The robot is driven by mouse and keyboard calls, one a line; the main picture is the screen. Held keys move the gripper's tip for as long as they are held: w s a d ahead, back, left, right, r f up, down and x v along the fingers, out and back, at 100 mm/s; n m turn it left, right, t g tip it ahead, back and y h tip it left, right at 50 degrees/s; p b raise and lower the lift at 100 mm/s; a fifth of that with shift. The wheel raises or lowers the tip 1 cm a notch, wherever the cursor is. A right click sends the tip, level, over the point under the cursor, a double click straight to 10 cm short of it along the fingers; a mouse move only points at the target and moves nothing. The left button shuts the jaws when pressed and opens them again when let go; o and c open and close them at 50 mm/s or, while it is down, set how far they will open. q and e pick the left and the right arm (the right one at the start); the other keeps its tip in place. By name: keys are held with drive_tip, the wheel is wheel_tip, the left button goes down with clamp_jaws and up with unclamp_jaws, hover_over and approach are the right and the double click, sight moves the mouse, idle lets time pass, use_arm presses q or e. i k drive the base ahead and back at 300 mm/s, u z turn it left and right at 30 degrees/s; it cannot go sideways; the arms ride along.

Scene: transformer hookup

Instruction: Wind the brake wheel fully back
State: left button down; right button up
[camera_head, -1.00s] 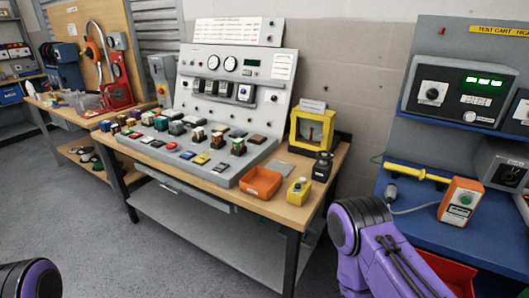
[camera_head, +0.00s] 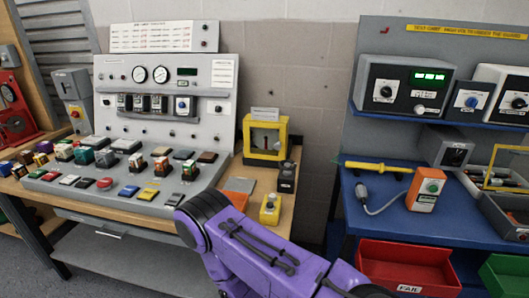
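No part is clearly recognisable as the brake wheel. A red machine with a dark round part (camera_head: 14,108) stands at the far left edge on a wooden bench, cut off by the frame. I cannot tell whether that round part is the brake wheel. Neither gripper shows. A purple link of my own arm crosses the lower middle, covering the right front of the test bench.
A test bench carries a grey console (camera_head: 180,75), several small blocks, a yellow framed box (camera_head: 265,138) and a yellow button box (camera_head: 270,209). At right, a blue cart holds meters, an orange tester (camera_head: 426,189), a red FAIL bin (camera_head: 408,266) and a green bin (camera_head: 506,276).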

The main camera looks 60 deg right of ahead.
sight(287, 167)
drive_tip(key=i, duration=0.3)
drive_tip(key=z, duration=1.15)
